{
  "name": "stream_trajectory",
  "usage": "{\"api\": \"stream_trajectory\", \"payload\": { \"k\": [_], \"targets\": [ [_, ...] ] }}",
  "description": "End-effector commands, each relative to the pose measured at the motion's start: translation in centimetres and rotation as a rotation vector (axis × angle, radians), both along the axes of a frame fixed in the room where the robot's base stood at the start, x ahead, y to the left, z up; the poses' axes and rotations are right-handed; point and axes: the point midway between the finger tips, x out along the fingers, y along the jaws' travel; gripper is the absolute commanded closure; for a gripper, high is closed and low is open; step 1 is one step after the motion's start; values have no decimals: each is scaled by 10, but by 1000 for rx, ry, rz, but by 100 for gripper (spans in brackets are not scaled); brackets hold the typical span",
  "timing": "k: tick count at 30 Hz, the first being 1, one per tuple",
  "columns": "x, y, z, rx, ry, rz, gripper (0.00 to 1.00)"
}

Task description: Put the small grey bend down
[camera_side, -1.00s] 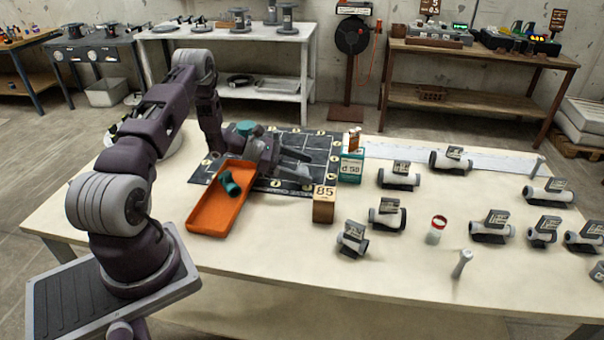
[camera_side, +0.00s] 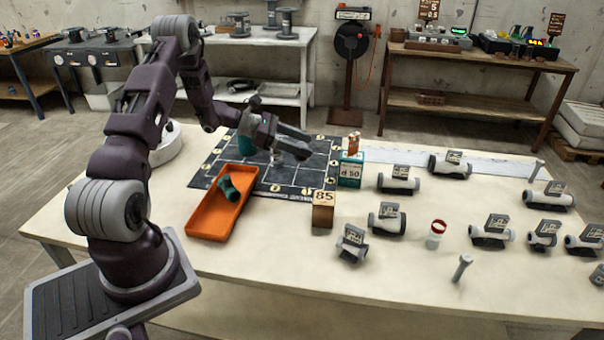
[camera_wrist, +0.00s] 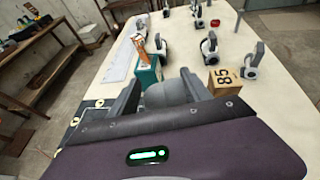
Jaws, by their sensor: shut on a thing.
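My gripper (camera_side: 299,145) is above the right part of the dark marked board (camera_side: 292,188) in the side view. In the wrist view my gripper (camera_wrist: 162,88) has a finger on either side of a smooth grey rounded piece (camera_wrist: 168,93), which looks like the small grey bend. The gripper is shut on it. The lower part of the piece is hidden behind my wrist housing. In the side view the bend cannot be told apart from the grey fingers.
A teal box (camera_side: 350,171) and a wooden block marked 85 (camera_side: 323,211) stand at the board's right. Several grey-white fittings on stands occupy the table's right side. The front middle is clear.

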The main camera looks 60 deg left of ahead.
Motion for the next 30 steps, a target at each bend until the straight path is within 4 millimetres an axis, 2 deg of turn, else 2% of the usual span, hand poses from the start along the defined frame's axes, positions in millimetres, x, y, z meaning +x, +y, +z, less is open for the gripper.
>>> {"api": "stream_trajectory", "payload": {
  "k": [9,14,20,27,30],
  "targets": [
    [0,-1,59,2,-1,-2,83],
    [-15,-30,50,7,15,-71,83],
    [-41,-76,45,17,27,-188,83],
    [-90,-147,45,16,28,-377,83],
    [-109,-170,48,11,22,-440,83]
  ]
}}
